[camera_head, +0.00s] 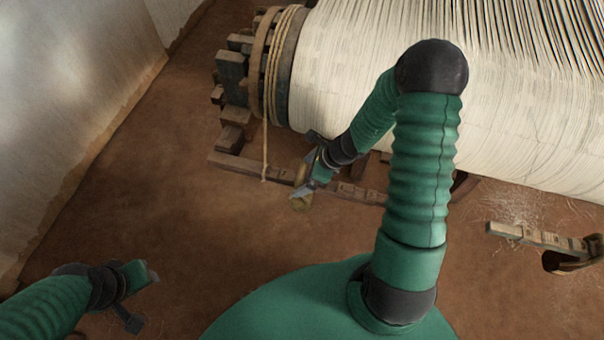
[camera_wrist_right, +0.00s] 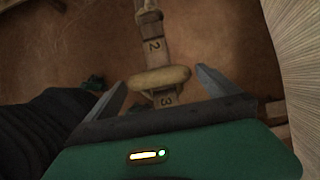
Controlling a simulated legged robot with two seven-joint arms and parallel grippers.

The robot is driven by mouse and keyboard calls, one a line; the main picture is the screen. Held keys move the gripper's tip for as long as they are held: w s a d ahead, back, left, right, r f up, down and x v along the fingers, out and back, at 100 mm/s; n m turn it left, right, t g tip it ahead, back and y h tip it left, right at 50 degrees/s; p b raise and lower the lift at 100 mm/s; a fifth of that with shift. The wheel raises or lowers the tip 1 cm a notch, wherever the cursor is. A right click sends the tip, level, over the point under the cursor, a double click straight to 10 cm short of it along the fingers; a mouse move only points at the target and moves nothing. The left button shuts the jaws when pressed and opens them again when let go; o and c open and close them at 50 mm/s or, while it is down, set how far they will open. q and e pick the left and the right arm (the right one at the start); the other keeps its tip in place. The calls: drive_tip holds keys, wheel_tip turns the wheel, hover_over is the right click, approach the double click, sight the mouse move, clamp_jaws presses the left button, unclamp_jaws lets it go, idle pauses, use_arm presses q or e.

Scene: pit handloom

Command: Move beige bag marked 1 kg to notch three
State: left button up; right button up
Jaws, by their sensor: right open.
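The beige bag (camera_head: 300,200) is at the wooden notched beam, below the end of the warp roller. In the right wrist view the bag (camera_wrist_right: 158,80) lies across the beam (camera_wrist_right: 153,47), beside the mark 3 and below the mark 2. My right gripper (camera_wrist_right: 160,90) is open, with one finger on each side of the bag and gaps to both. Its fingers show small in the head view (camera_head: 304,182). I cannot see the bag's 1 kg mark or whether it rests in a notch. My left gripper (camera_head: 138,297) is low at the left, away from the beam; its opening is unclear.
The warp roller (camera_head: 345,70) with white threads fills the upper right, with a rope (camera_head: 264,150) hanging from its left end. Another wooden beam (camera_head: 535,237) with a dark curved piece is at the right. Bare earthen floor (camera_head: 170,190) lies at the left, along a pale wall (camera_head: 70,90).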

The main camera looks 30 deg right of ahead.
drive_tip(key=p+v, duration=0.1)
drive_tip(key=v, duration=0.2)
drive_tip(key=shift+w+r, duration=0.15)
drive_tip(key=shift+r, duration=0.05)
drive_tip(key=s+d, duration=0.8)
drive_tip(key=s, duration=0.1)
drive_tip(key=shift+s+d+f, duration=0.1)
drive_tip(key=shift+s, duration=0.1)
use_arm(q)
drive_tip(key=w+p+v, duration=0.2)
drive_tip(key=p+v, duration=0.9)
drive_tip(key=v, duration=0.1)
drive_tip(key=shift+w+a+r, duration=0.2)
drive_tip(key=shift+w+r, duration=0.1)
drive_tip(key=shift+r, duration=0.35)
use_arm(e)
drive_tip(key=a+r+n+g+h, duration=0.1)
drive_tip(key=a+r+n+h, duration=0.1)
drive_tip(key=a+r+n, duration=0.7)
drive_tip(key=w+a+r+n+g+h, duration=0.1)
drive_tip(key=a+r+n+h, duration=0.1)
drive_tip(key=a+r+n, duration=0.7)
wheel_tip(320, 180, up, 6)
drive_tip(key=n, duration=1)
use_arm(q)
drive_tip(key=shift+d+r, duration=0.1)
drive_tip(key=shift+d, duration=0.25)
use_arm(e)
drive_tip(key=shift+d, duration=0.2)
